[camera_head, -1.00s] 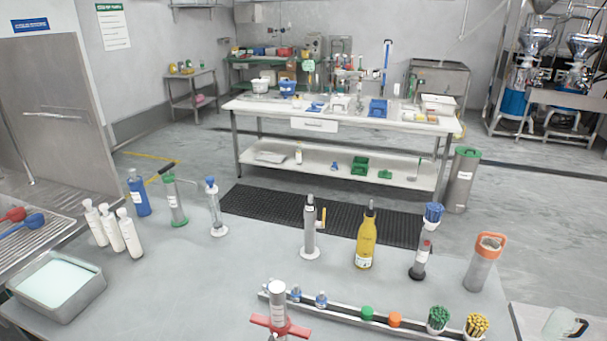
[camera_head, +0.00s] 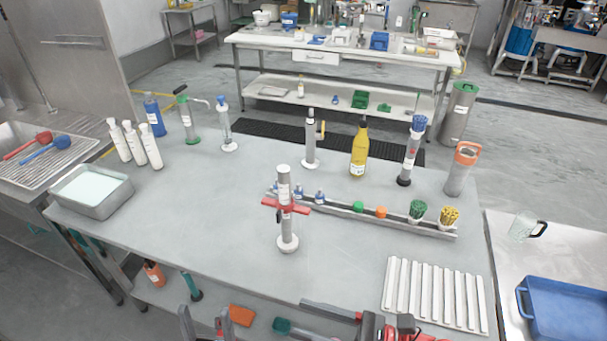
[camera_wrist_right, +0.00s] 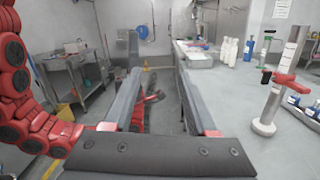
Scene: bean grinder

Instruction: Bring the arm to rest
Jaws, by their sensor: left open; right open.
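The grinder (camera_head: 285,215), a grey upright cylinder with a red cross handle and a white round foot, stands upright near the front middle of the table. It also shows at the right of the right wrist view (camera_wrist_right: 280,85). My left gripper (camera_head: 203,318) shows at the bottom edge of the head view, with two grey fingers apart and nothing between them. My right gripper (camera_wrist_right: 159,75) is open and empty; in the head view only part of it shows at the bottom, right of the left one. Both are apart from the grinder.
The table (camera_head: 190,220) holds a rail (camera_head: 340,211) with caps and cups, a white ribbed rack (camera_head: 435,293), bottles and a metal tray (camera_head: 92,190). A lower shelf holds an orange block (camera_head: 241,315). A blue tray (camera_head: 570,310) sits at right.

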